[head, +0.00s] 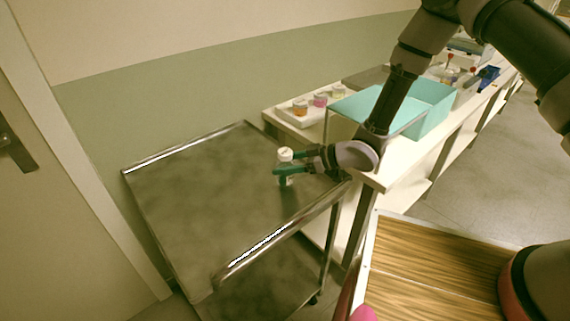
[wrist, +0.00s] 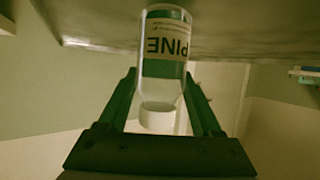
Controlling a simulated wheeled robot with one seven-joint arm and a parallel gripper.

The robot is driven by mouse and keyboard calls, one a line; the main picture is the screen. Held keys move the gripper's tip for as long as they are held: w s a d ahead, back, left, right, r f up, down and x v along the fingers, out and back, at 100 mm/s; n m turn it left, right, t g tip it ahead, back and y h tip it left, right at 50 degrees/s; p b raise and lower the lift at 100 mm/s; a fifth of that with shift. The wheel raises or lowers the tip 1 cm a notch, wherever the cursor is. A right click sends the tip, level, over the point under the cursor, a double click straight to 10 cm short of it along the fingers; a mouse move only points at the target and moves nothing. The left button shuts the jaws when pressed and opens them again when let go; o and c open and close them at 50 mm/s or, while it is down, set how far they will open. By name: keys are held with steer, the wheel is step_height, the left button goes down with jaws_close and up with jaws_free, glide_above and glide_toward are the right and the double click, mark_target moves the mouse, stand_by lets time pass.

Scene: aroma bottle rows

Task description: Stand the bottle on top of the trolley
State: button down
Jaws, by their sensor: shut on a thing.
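A small clear bottle with a white cap (head: 285,154) stands upright over the right part of the metal trolley's top (head: 215,195). In the wrist view the bottle (wrist: 166,45) appears upside down, with a green and white label reading PINE. My gripper (head: 288,169) is shut on the bottle from the right, its green fingers on either side of the body. The fingers also show in the wrist view (wrist: 160,80). The bottle's base is at or just above the trolley's surface; I cannot tell whether it touches.
The trolley top is otherwise bare, with a raised rail (head: 265,248) along its near edge. A white bench (head: 385,178) to the right holds a teal box (head: 430,105), a white tray (head: 300,117) with several small jars, and other items. A wood-topped surface (head: 430,265) is at lower right.

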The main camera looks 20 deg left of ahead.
steer(key=shift+f, duration=0.15)
steer(key=shift+c, duration=0.3)
jaws_free()
